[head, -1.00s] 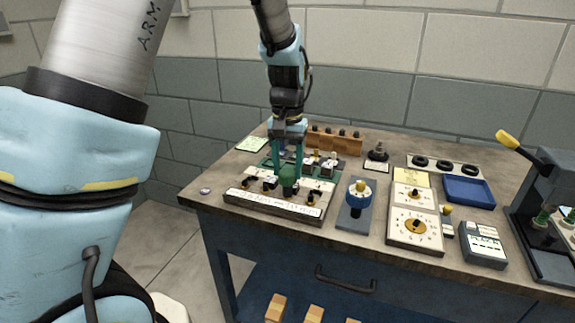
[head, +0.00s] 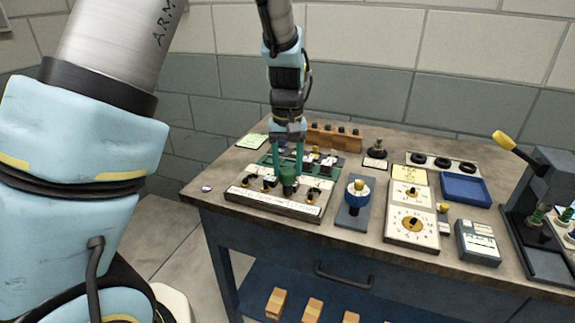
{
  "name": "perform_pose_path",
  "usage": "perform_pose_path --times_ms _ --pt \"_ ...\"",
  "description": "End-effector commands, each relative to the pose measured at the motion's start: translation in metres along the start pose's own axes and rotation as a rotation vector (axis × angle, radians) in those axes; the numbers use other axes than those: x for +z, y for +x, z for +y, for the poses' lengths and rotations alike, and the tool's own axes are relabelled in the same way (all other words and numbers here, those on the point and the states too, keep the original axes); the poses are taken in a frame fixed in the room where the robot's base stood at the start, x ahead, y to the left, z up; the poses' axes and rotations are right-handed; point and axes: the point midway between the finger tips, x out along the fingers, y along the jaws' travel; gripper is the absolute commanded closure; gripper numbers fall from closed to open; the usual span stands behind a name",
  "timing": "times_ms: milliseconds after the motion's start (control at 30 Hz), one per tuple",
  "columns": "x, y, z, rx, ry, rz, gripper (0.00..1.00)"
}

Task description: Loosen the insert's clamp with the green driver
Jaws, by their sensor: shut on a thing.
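My gripper (head: 289,166) points down over the near-left part of the bench and is shut on the green driver (head: 288,178). The driver stands upright between the fingers, over the pale fixture plate (head: 240,199) with its lettered front edge. Several small dark and brass fittings stand on this plate beside the driver. The driver's lower tip is hard to make out, so I cannot tell whether it touches a clamp screw. I cannot tell which fitting is the insert's clamp. A green board (head: 268,160) with small parts lies just behind the plate.
A wooden rack (head: 322,140) stands behind. To the right are a blue-topped knob stand (head: 357,192), dial panels (head: 412,226), a blue tray (head: 465,188), a grey box (head: 478,243) and a dark press with a yellow-tipped lever (head: 504,140). A small disc (head: 207,188) lies near the left edge.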

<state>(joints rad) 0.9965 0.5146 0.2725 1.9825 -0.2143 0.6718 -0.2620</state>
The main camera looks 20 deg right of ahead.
Motion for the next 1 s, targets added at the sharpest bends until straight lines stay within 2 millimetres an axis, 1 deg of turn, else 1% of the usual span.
perform_pose_path --times_ms 267,1000 --pt "0.0 -0.004 0.0 0.0 -0.004 0.001 1.0" --pt "0.0 -0.039 0.0 0.0 -0.003 0.001 1.0"
